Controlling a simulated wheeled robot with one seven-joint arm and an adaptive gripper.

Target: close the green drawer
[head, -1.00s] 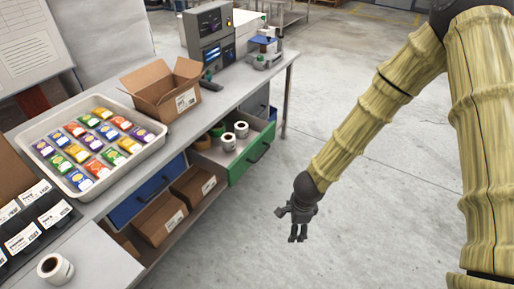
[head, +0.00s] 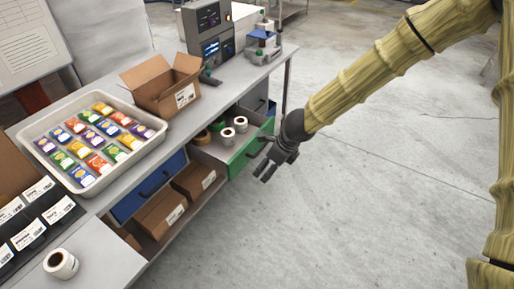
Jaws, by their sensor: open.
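The green drawer (head: 244,159) is pulled out from under the bench, to the right of a blue drawer front. Its dark handle is on the front face, and my gripper partly covers the drawer's far end. White label rolls and tan tape rolls lie inside it. My gripper (head: 265,173) is open and empty, pointing down and left just in front of the green front. I cannot tell whether it touches the drawer or the handle.
The blue drawer (head: 148,187) is beside it, with cardboard boxes (head: 160,215) on a shelf below. On the bench (head: 118,190) are a tray of colourful packets (head: 150,148), an open carton (head: 156,95) and a weighing device (head: 207,32). The floor at right is clear.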

